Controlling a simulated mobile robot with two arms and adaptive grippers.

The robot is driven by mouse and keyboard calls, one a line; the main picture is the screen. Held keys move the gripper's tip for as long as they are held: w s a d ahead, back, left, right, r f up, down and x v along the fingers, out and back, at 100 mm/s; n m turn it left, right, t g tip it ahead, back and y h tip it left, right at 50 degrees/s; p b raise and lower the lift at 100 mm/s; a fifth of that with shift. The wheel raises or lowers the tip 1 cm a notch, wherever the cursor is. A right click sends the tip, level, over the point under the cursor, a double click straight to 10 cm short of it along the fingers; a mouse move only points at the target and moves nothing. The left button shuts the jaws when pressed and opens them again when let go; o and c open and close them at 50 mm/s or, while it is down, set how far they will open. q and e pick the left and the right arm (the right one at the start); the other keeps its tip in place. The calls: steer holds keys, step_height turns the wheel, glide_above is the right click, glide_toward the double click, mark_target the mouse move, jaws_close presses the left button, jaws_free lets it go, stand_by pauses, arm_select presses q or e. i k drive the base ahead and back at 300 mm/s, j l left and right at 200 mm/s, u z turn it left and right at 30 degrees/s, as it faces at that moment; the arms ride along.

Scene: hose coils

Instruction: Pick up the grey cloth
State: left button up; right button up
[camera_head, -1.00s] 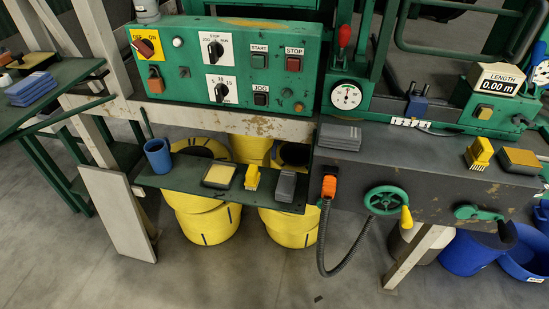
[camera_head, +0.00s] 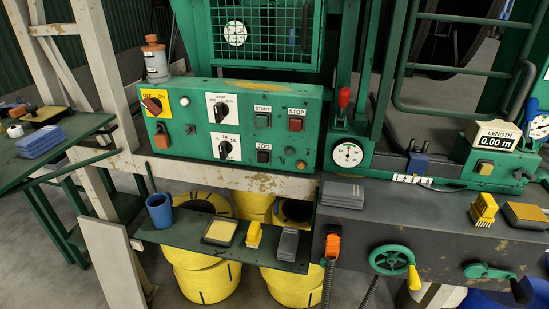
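A folded grey cloth (camera_head: 342,194) lies flat in a small stack on the dark machine bed (camera_head: 420,212), just below the round white dial. A second grey item (camera_head: 288,244) lies on the low green shelf (camera_head: 190,236); it looks like a block or a small folded cloth, and I cannot tell which. Neither of my grippers is in view.
The shelf also holds a blue cup (camera_head: 159,211), a yellow-topped pad (camera_head: 220,231) and a yellow brush (camera_head: 254,235). A green handwheel (camera_head: 392,260) and orange hose nozzle (camera_head: 332,243) project below the bed's edge. Folded blue cloths (camera_head: 41,142) lie on the left table.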

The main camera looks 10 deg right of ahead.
mark_target(287, 246)
steer(key=i+j+z, duration=0.25)
steer(key=j, duration=0.2)
steer(key=j+z, duration=0.3)
steer(key=j, duration=0.15)
steer(key=i+j+z, duration=0.25)
steer(key=j, duration=0.3)
steer(key=k+l, duration=0.05)
steer(key=k, duration=0.05)
